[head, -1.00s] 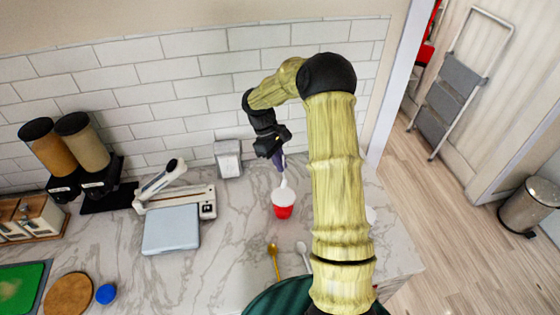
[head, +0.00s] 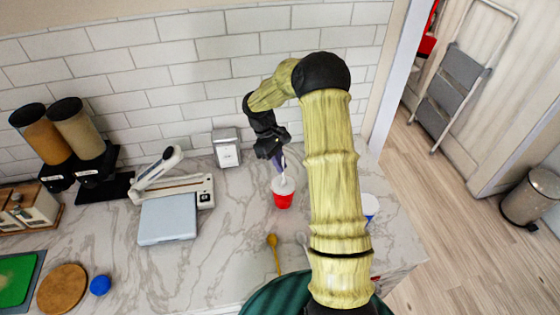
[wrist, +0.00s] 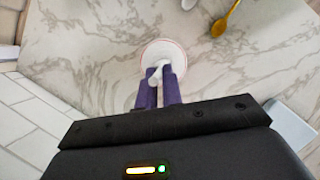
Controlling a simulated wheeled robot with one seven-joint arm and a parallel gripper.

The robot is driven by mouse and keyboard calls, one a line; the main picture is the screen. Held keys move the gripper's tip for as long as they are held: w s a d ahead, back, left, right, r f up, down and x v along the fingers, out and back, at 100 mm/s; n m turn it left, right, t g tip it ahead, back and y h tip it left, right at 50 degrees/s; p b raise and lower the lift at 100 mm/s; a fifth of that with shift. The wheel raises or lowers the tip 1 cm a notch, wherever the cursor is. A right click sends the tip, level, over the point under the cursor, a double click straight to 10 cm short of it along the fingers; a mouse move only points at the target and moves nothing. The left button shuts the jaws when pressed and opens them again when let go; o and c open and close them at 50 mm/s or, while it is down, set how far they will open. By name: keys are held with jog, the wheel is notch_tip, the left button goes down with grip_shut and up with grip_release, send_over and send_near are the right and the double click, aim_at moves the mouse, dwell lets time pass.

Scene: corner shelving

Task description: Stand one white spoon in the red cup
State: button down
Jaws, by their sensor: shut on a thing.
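The red cup (head: 283,198) with a white inside stands upright on the marble counter, below my gripper (head: 279,162). In the wrist view the white cup opening (wrist: 178,51) lies just beyond the purple fingers of my gripper (wrist: 159,80). My gripper is shut on a white spoon (wrist: 158,72), which points down. The spoon's lower end (head: 285,180) overlaps the cup's mouth in the head view. I cannot tell how deep it reaches. A second white spoon (head: 303,241) lies on the counter, partly hidden by my arm.
A golden spoon (head: 273,254) lies in front of the cup. A blue-and-white cup (head: 370,207) stands to the right behind my arm. Counter around the red cup is clear.

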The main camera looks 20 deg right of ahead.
aim_at(282, 176)
jog(key=shift+f+b, duration=1.15)
jog(key=shift+f, duration=1.1)
jog(key=c, duration=1.5)
grip_release()
jog(key=b+v, duration=0.4)
jog(key=v, duration=1.3)
jog(key=shift+w+r, duration=0.15)
jog(key=shift+w, duration=0.05)
jog(key=shift+a, duration=0.15)
